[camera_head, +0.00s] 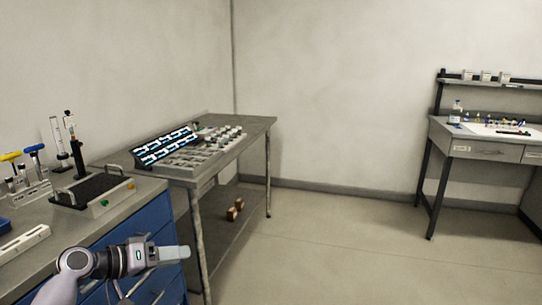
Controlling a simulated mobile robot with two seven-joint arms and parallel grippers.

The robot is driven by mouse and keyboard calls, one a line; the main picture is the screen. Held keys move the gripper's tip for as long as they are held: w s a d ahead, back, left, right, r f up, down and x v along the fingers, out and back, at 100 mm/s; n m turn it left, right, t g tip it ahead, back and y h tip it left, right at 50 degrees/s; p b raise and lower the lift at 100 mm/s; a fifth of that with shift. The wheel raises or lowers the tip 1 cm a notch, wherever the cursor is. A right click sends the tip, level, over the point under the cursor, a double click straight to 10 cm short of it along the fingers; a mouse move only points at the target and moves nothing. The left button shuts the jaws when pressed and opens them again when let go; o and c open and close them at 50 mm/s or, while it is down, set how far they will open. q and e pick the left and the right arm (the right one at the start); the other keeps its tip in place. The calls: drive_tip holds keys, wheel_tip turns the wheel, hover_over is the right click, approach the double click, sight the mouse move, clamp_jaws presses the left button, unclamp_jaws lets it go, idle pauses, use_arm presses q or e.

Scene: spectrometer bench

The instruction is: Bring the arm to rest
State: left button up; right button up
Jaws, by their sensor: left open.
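My left arm comes in at the bottom left, and its left gripper (172,255) points to the right in front of the blue drawer cabinet (150,220). The gripper is open and I see nothing between its fingers. It appears apart from the bench top. My right gripper is out of view.
A near bench at left holds a black tray with handles (92,190), a stand (76,150) and yellow and blue tools (35,150). Behind it, a grey table (255,123) bears a lit panel (166,146). A far desk (480,140) stands right. The middle floor is clear.

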use_arm(q)
drive_tip(key=w+a+r+m+t+y, duration=0.1)
drive_tip(key=w+a+r+t+y, duration=0.25)
drive_tip(key=a+y, duration=0.35)
drive_tip(key=w+a+r+m+t+y, duration=0.1)
drive_tip(key=w+a+r+t+y, duration=0.3)
drive_tip(key=a, duration=0.4)
drive_tip(key=s+d+f+g+h, duration=0.1)
drive_tip(key=s+d+f, duration=0.4)
drive_tip(key=s+f, duration=0.5)
drive_tip(key=s+d+f+g+h, duration=0.15)
drive_tip(key=s+d+f, duration=0.45)
drive_tip(key=f, duration=0.7)
drive_tip(key=s+d+f+g, duration=0.1)
drive_tip(key=s+d+f, duration=0.1)
drive_tip(key=s, duration=0.5)
drive_tip(key=s+d+f+g, duration=0.1)
drive_tip(key=s+f, duration=0.2)
drive_tip(key=s, duration=0.5)
drive_tip(key=s+d+f+g, duration=0.1)
drive_tip(key=s+d+f, duration=0.1)
drive_tip(key=s, duration=0.5)
drive_tip(key=shift+s+d+f+g, duration=0.2)
drive_tip(key=shift+d+f+g, duration=0.1)
drive_tip(key=shift+d+f, duration=0.1)
